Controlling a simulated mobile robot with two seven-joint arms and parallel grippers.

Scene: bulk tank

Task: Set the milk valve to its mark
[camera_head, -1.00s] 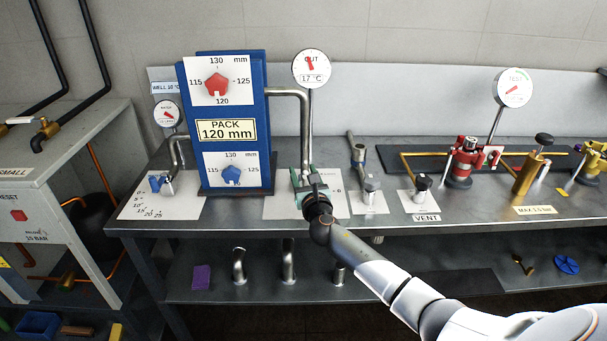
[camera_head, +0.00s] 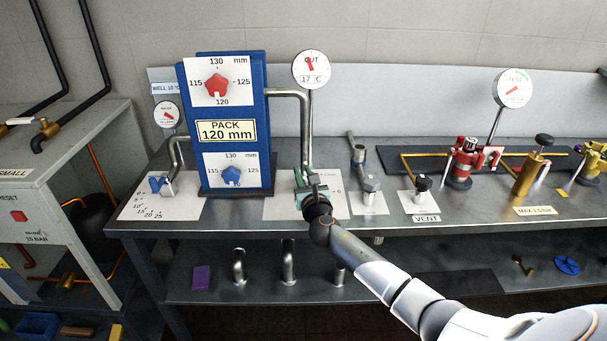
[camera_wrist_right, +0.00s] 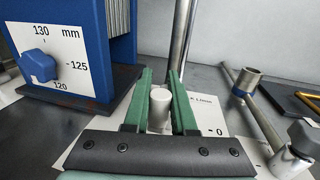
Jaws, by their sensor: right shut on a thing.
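The milk valve stands on a white scale plate (camera_head: 279,207) on the bench, in front of the pipe from the blue plate pack. My right gripper (camera_head: 303,181) is over this plate and covers most of the valve in the head view. In the right wrist view its green fingers (camera_wrist_right: 160,104) are shut around a pale grey, round-topped part of the milk valve (camera_wrist_right: 160,107). The plate there shows partly hidden lettering ending in "L/min" and a 0 at its right. The valve's pointer and most scale marks are hidden. My left gripper is not in view.
The blue plate pack (camera_head: 254,120) stands left of my gripper. The OUT gauge (camera_head: 311,69) is behind it on a thin post. A grey-knobbed valve (camera_head: 370,186) and the VENT valve (camera_head: 422,186) stand close on the right.

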